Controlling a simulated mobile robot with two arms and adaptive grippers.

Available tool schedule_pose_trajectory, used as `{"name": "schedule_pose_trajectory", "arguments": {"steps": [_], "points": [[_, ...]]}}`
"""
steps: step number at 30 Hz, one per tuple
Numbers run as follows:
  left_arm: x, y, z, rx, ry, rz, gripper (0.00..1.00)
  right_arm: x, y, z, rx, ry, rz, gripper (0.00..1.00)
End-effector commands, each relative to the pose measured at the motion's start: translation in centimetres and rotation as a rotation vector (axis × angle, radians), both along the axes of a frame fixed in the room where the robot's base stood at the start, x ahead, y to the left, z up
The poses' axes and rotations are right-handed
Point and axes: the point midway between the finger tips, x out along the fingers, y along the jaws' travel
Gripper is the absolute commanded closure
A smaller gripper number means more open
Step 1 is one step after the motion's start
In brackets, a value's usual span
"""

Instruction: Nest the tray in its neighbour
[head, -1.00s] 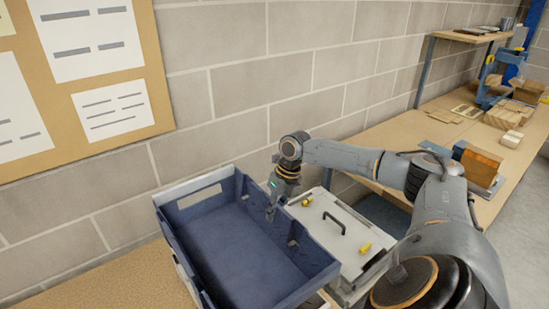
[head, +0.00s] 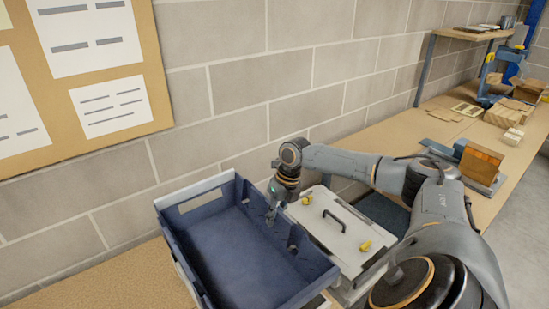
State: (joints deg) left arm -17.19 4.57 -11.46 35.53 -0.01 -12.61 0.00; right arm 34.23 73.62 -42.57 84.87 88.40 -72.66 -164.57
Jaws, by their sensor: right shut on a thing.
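A dark blue open tray (head: 235,255) is in the lower middle of the head view, empty inside. A pale grey tray or bin (head: 205,184) shows along its far and left sides, under or around it. I cannot tell how deep the blue tray sits in it. My right gripper (head: 271,217) reaches in from the right, pointing down, and is shut on the right wall of the blue tray. The fingertips are small and partly merge with the wall. My left gripper is not in view.
A pale lidded case (head: 338,226) with a dark handle and yellow latches stands close to the tray's right side. A block wall (head: 270,100) rises behind. A wooden bench (head: 455,135) with wood blocks (head: 479,163) runs back at right.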

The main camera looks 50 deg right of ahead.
Motion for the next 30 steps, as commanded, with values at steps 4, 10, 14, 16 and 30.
{"name": "schedule_pose_trajectory", "arguments": {"steps": [4, 10, 14, 16, 30], "points": [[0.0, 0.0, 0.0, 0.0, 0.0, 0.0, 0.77, 0.1, 0.1, 0.2, 0.003, -0.005, -0.001, 1.0], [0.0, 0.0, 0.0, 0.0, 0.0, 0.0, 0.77, 0.1, 0.1, 0.2, 0.003, -0.005, -0.001, 1.0], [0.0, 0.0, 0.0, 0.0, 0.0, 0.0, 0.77, 0.1, 0.1, 0.2, 0.003, -0.005, -0.001, 1.0], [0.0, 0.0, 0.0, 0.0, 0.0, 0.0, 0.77, 0.1, 0.1, 0.2, 0.003, -0.005, -0.001, 1.0], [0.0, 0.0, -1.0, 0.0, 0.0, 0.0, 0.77, 0.1, 0.1, -1.7, 0.004, -0.005, -0.001, 1.0]]}}
